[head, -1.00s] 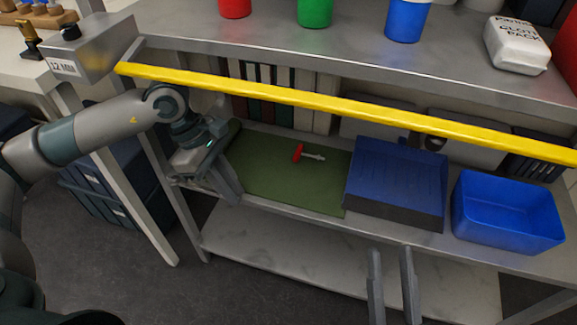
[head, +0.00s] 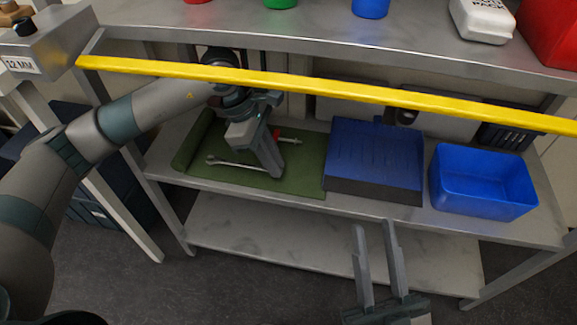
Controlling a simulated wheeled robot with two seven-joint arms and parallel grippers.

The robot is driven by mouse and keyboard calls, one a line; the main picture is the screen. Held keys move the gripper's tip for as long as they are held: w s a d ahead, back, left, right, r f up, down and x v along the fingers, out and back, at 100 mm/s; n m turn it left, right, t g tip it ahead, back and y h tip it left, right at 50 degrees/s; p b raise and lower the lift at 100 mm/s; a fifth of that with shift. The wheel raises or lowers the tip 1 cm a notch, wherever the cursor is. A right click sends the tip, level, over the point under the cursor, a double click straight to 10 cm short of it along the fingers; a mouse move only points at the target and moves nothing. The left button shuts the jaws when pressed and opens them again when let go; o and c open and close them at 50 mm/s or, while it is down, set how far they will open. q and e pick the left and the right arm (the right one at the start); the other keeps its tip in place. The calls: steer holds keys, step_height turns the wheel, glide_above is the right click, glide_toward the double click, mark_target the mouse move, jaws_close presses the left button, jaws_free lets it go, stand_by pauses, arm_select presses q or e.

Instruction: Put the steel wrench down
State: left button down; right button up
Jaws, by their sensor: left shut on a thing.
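The steel wrench (head: 232,163) shows low over the green mat (head: 305,178), with its open end to the left and its other end at my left gripper (head: 270,168). That gripper is shut on the wrench. I cannot tell whether the wrench touches the mat. A red-handled tool (head: 290,139) lies on the mat behind the gripper, partly hidden by it. My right gripper (head: 375,240) is open and empty in front of the shelf, at the lower right.
A yellow bar (head: 330,88) runs across the front above the shelf. A blue sloped tray (head: 370,150) and a blue bin (head: 480,185) stand right of the mat. The mat's left edge is rolled up. The lower shelf (head: 320,240) is bare.

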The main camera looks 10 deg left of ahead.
arm_select(q)
steer(key=w+d, duration=0.1)
steer(key=d, duration=0.2)
steer(key=shift+w, duration=0.4)
arm_select(e)
steer(key=shift+w+d+r, duration=0.1)
steer(key=shift+d+r, duration=0.1)
steer(key=shift+r, duration=0.35)
arm_select(q)
steer(key=shift+f, duration=0.15)
steer(key=shift+f+b, duration=0.4)
steer(key=shift+f, duration=1.2)
arm_select(e)
steer(key=shift+w+d+r+t, duration=0.2)
steer(key=shift+d+r+t, duration=0.25)
steer(key=shift+r+t, duration=0.25)
arm_select(q)
steer(key=shift+f, duration=0.1)
arm_select(e)
steer(key=shift+s+f, duration=0.15)
arm_select(q)
steer(key=c, duration=1.7)
jaws_free()
arm_select(e)
steer(key=shift+r, duration=0.2)
